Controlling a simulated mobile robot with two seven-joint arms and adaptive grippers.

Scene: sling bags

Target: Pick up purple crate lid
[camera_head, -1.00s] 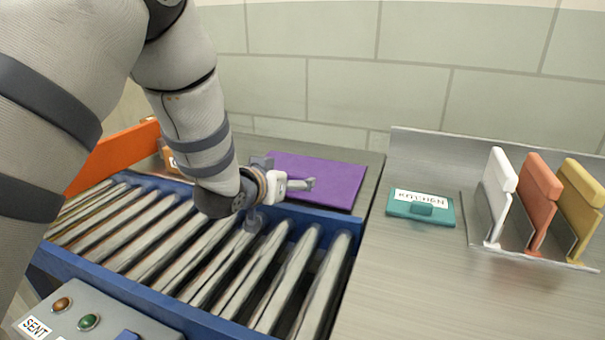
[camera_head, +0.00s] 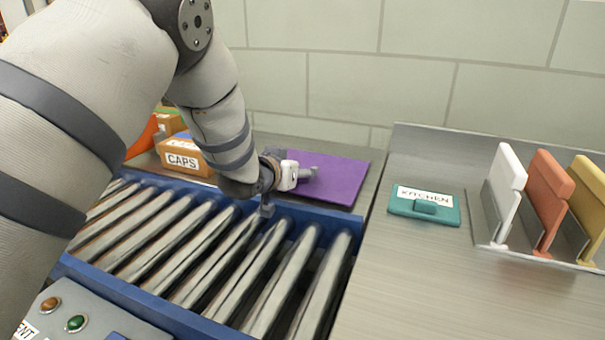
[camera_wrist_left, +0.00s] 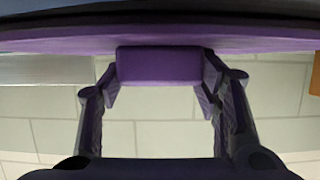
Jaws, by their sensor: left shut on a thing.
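The purple crate lid (camera_head: 338,180) is a flat panel behind the blue roller conveyor, near the wall. My left gripper (camera_head: 291,186) is at its left part and covers some of it. In the left wrist view the lid (camera_wrist_left: 225,38) spans the top as a wide purple strip. Its block-shaped handle (camera_wrist_left: 158,66) sits between the two fingers of my left gripper (camera_wrist_left: 158,88), which is shut on it. Whether the lid is clear of the surface under it cannot be told. My right gripper is not in view.
The roller conveyor (camera_head: 195,250) runs in front of the lid. A CAPS box (camera_head: 183,160) stands behind it at left. A teal KITCHEN lid (camera_head: 424,206) lies on the metal counter (camera_head: 440,285). White, red and yellow upright panels stand in a rack at right.

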